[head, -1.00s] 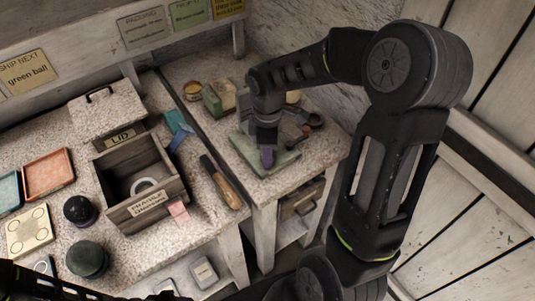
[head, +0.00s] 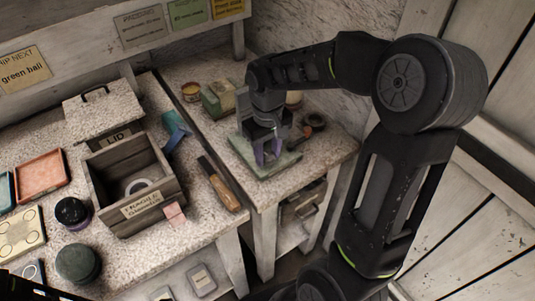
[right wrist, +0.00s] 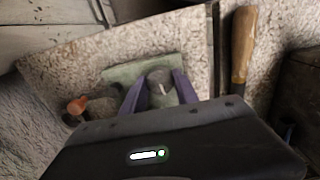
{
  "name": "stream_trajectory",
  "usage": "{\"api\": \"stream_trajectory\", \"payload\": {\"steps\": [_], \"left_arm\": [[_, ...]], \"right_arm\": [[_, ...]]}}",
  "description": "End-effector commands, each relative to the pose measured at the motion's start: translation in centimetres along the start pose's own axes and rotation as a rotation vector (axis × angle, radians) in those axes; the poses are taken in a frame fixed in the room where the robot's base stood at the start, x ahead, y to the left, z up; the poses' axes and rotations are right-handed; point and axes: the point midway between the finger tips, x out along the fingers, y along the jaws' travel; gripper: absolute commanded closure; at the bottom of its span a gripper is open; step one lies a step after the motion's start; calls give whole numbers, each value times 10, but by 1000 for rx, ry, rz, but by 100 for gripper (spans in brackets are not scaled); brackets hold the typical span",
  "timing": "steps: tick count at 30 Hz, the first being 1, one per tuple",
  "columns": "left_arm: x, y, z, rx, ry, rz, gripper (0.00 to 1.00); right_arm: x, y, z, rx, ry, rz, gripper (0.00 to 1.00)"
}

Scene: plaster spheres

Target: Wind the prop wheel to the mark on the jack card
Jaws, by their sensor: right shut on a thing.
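My right gripper (head: 269,153) points down over a pale green base plate (head: 245,152) on the right-hand bench. In the right wrist view its two purple fingers (right wrist: 160,97) are shut on a grey round wheel (right wrist: 160,78), one finger on each side. A short pale line shows on the wheel. The green plate also shows behind it (right wrist: 118,73). In the head view the gripper hides most of the wheel. I cannot make out a jack card or its mark.
A reddish knob (right wrist: 77,105) lies close beside the gripper. A wooden-handled tool (head: 219,185) lies on the left bench, near the gap between benches. An open wooden box (head: 107,187) and dark round jars (head: 77,263) stand farther left. Green and yellow containers (head: 218,100) stand behind the gripper.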

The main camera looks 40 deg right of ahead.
Motion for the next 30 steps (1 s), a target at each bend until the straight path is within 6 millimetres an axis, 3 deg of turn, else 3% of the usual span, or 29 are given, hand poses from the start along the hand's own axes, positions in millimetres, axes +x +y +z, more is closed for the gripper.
{"api": "stream_trajectory", "payload": {"steps": [30], "left_arm": [[21, -8, 0, 0, 2, 0, 57]], "right_arm": [[5, -3, 3, 964, -14, 3, 100]]}}
